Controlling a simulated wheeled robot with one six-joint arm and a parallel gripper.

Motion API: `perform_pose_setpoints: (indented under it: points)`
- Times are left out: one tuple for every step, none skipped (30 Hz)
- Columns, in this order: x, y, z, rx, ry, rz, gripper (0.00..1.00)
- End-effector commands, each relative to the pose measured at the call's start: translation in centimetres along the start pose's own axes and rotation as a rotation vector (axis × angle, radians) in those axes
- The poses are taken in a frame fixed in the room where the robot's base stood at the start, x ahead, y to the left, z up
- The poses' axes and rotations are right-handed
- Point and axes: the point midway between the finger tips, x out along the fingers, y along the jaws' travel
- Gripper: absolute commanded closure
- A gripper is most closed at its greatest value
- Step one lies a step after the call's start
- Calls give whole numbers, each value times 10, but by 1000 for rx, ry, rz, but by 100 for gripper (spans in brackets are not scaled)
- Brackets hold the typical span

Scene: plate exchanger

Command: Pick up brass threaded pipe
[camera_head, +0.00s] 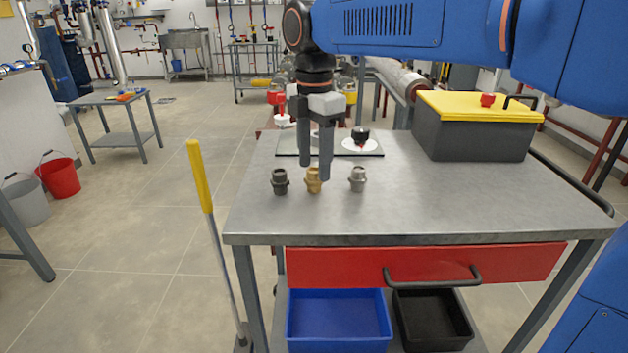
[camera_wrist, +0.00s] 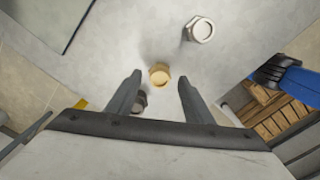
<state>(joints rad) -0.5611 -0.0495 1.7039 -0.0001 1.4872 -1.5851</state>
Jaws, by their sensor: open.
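The brass threaded pipe (camera_head: 313,181) is a short gold fitting standing on the grey metal table, between a dark fitting (camera_head: 280,181) and a silver fitting (camera_head: 358,179). My gripper (camera_head: 316,171) is open and empty, pointing down just above the brass pipe in the head view. In the wrist view the brass pipe (camera_wrist: 159,74) shows between and just beyond the two fingertips (camera_wrist: 160,82). There the silver fitting (camera_wrist: 200,30) lies farther off, and the dark fitting (camera_wrist: 139,103) is partly hidden by a finger.
The worktop (camera_head: 430,200) is clear at the front and right. A grey box with a yellow lid (camera_head: 478,105) stands at the back right. A dark-edged plate with gauges (camera_head: 372,147) lies behind my gripper. A yellow-handled pole (camera_head: 200,177) stands at the table's left.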

Motion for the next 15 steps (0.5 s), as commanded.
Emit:
perform_pose_setpoints:
  points:
    - [5, 0, 0, 0, 0, -1, 53]
    - [8, 0, 0, 0, 0, -1, 53]
    - [10, 0, 0, 0, 0, 0, 53]
    - [11, 0, 0, 0, 0, 0, 53]
    - [12, 0, 0, 0, 0, 0, 53]
    - [12, 0, 0, 0, 0, 0, 53]
    - [12, 0, 0, 0, 0, 0, 53]
    - [12, 0, 0, 0, 0, 0, 53]
    - [12, 0, 0, 0, 0, 0, 53]
    - [12, 0, 0, 0, 0, 0, 53]
    - [12, 0, 0, 0, 0, 0, 53]
    - [12, 0, 0, 0, 0, 0, 60]
    - [12, 0, 0, 0, 0, 0, 67]
    - [12, 0, 0, 0, 0, 0, 74]
    - [12, 0, 0, 0, 0, 0, 84]
